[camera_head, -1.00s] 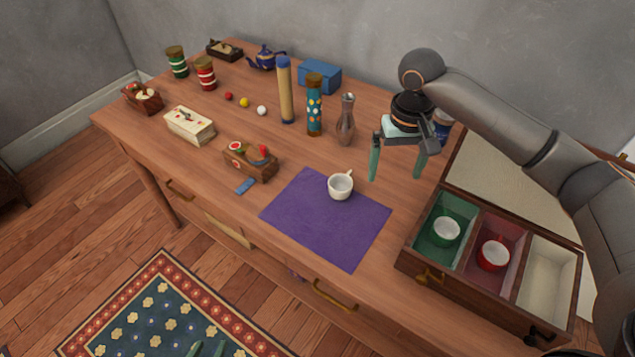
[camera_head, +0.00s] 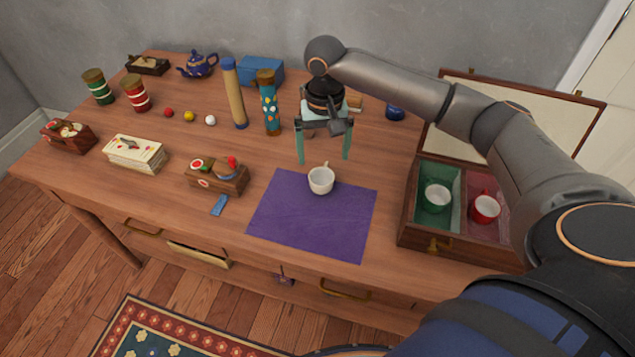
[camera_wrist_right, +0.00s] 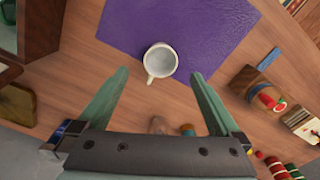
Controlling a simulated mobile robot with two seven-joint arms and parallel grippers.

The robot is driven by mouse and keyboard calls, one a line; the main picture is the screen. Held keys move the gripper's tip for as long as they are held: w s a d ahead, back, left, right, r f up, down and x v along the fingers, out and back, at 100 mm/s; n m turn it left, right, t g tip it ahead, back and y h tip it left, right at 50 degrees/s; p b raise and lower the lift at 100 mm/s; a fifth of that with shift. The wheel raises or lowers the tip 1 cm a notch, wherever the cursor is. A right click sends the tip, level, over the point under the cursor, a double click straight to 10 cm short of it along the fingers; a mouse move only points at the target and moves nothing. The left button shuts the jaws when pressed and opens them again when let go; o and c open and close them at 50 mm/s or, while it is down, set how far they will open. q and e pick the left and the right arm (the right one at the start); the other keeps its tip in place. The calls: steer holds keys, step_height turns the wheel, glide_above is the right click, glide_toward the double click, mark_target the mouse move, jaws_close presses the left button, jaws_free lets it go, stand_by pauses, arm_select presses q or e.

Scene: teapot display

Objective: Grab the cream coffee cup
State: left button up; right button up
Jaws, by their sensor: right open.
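The cream coffee cup (camera_head: 321,181) stands upright near the back edge of a purple mat (camera_head: 308,224), its handle toward the back. In the right wrist view the cup (camera_wrist_right: 161,60) shows from above, with its handle (camera_wrist_right: 150,79) pointing toward my gripper. My right gripper (camera_head: 324,159) is open and empty, pointing down just behind and above the cup. In the right wrist view its two fingers (camera_wrist_right: 160,76) spread to either side of the handle end, apart from the cup. My left gripper is not in view.
A patterned cylinder (camera_head: 268,105) and a tan cylinder (camera_head: 234,95) stand left of my gripper. A small wooden box (camera_head: 218,182) sits left of the mat.

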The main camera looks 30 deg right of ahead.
glide_toward(321, 177)
steer(key=shift+s+a+f, duration=0.3)
steer(key=shift+s+f, duration=0.3)
steer(key=shift+s+a+f, duration=0.25)
steer(key=shift+s+f, duration=0.35)
steer(key=f, duration=0.2)
steer(key=f+b, duration=0.1)
steer(key=f, duration=0.2)
steer(key=shift+w+f, duration=0.3)
steer(key=shift+w, duration=0.1)
steer(key=c, duration=1.3)
steer(key=shift+r, duration=0.1)
